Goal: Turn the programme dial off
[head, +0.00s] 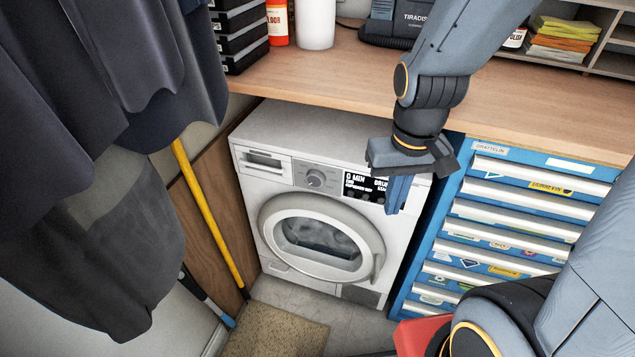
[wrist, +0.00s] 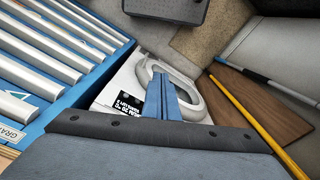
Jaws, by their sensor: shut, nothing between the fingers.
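The display reads "0 MIN END". My gripper (head: 398,194) is shut and empty, in front of the right part of the panel and to the right of the dial, covering part of the display in the head view. In the wrist view my gripper's blue fingers (wrist: 168,98) lie together over the machine front, with the display (wrist: 131,103) beside them. The dial cannot be made out in the wrist view.
A blue tool chest (head: 520,158) with several drawers stands right of the machine. A wooden worktop (head: 530,110) runs above. Dark clothes (head: 100,90) hang at the left, near a yellow pole (head: 208,213). A mat (head: 275,330) lies on the floor.

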